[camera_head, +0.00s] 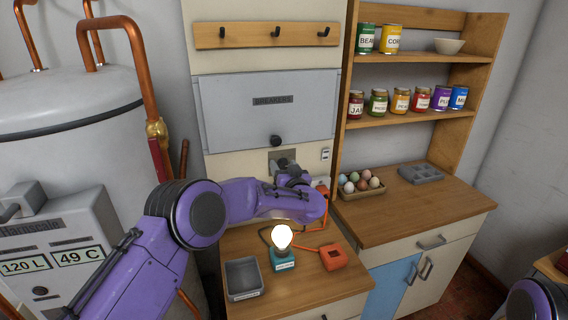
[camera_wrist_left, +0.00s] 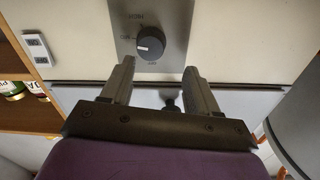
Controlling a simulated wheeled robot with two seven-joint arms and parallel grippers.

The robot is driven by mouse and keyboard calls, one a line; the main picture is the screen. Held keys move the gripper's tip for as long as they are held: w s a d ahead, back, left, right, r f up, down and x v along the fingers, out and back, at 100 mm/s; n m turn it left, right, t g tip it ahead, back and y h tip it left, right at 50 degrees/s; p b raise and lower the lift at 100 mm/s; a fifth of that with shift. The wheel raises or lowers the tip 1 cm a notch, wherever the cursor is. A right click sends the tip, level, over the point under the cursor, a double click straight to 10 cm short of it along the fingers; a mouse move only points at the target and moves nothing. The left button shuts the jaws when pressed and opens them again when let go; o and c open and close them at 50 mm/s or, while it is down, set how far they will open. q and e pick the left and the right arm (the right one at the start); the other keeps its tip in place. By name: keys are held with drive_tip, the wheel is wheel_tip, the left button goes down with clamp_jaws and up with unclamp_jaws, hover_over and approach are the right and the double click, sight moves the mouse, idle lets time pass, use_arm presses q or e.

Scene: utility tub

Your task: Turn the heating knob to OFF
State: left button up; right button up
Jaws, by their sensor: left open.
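The heating knob (camera_wrist_left: 150,43) is a round dark knob on a grey metal plate (camera_wrist_left: 174,22). A white mark shows on its left side in the left wrist view. My right gripper is not in view.
The breaker box (camera_head: 268,112) with its black knob (camera_head: 276,141) sits just above. A white wall switch (camera_head: 325,154) is to the right. Below, the counter holds a lit bulb (camera_head: 282,237), a grey bin (camera_head: 243,279) and an orange block (camera_head: 333,257). A boiler tank (camera_head: 60,115) stands left.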

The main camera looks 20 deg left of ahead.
sight(286, 167)
use_arm(q)
drive_tip(key=w, duration=0.1)
drive_tip(key=w+f, duration=0.2)
drive_tip(key=shift+w+a+f, duration=0.15)
drive_tip(key=shift+w+f, duration=0.1)
drive_tip(key=shift+w, duration=0.1)
drive_tip(key=shift+s+r, duration=0.45)
drive_tip(key=shift+s, duration=0.1)
drive_tip(key=c, duration=0.6)
drive_tip(key=shift+s+r, duration=0.1)
drive_tip(key=c, duration=0.4)
drive_tip(key=shift+c, duration=0.2)
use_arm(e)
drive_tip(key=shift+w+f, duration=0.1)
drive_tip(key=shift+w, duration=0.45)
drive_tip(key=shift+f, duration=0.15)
